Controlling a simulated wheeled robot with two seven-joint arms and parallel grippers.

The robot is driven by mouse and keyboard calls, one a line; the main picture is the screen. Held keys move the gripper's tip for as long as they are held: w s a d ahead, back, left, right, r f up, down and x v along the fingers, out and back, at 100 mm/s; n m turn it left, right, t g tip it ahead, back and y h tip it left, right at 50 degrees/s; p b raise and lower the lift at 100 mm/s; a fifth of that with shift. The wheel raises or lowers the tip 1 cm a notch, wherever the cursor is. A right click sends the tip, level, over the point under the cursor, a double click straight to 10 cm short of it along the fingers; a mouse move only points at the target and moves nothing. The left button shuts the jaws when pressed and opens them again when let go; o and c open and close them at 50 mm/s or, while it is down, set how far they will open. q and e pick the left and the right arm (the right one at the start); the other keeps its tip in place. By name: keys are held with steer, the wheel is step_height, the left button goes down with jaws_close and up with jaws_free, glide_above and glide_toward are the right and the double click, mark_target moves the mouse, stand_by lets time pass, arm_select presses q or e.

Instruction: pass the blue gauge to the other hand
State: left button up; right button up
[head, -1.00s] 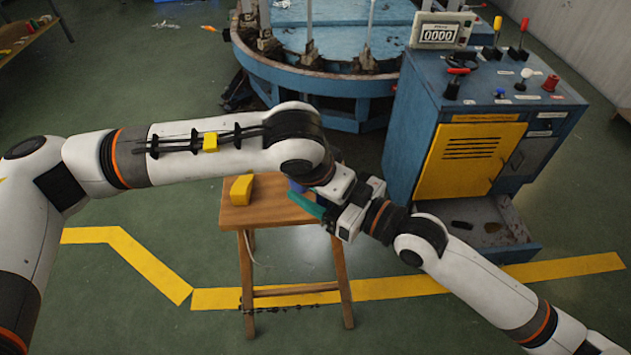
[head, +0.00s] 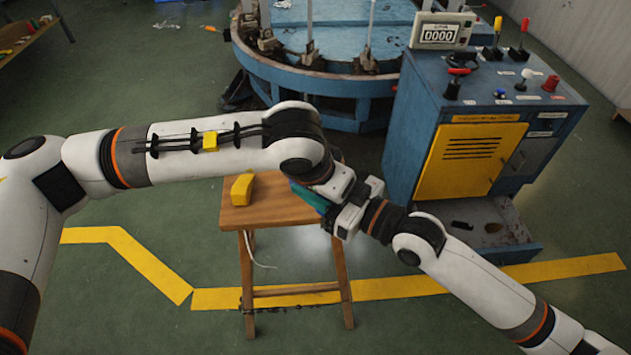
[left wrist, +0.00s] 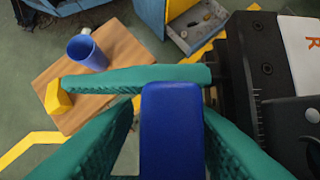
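In the left wrist view the blue gauge (left wrist: 172,135) is a blue block between the two teal fingers of my left gripper (left wrist: 170,108), which is shut on it. One long teal finger of my right gripper (left wrist: 140,78) lies across the far end of the gauge, coming in from the right. Its other finger is not visible there, so I cannot tell whether it grips the gauge. In the head view the two grippers meet above the stool's right edge, with teal of the right gripper (head: 311,198) showing. The left arm mostly hides the gauge there.
A wooden stool (head: 262,212) stands below the grippers, with a yellow block (head: 242,189) and, in the left wrist view, a blue cup (left wrist: 88,52) on it. A blue control cabinet (head: 425,130) and round blue machine (head: 300,80) stand behind.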

arm_select(q)
steer(key=shift+s+d, duration=0.25)
steer(key=shift+s, duration=0.05)
steer(key=shift+r, duration=0.1)
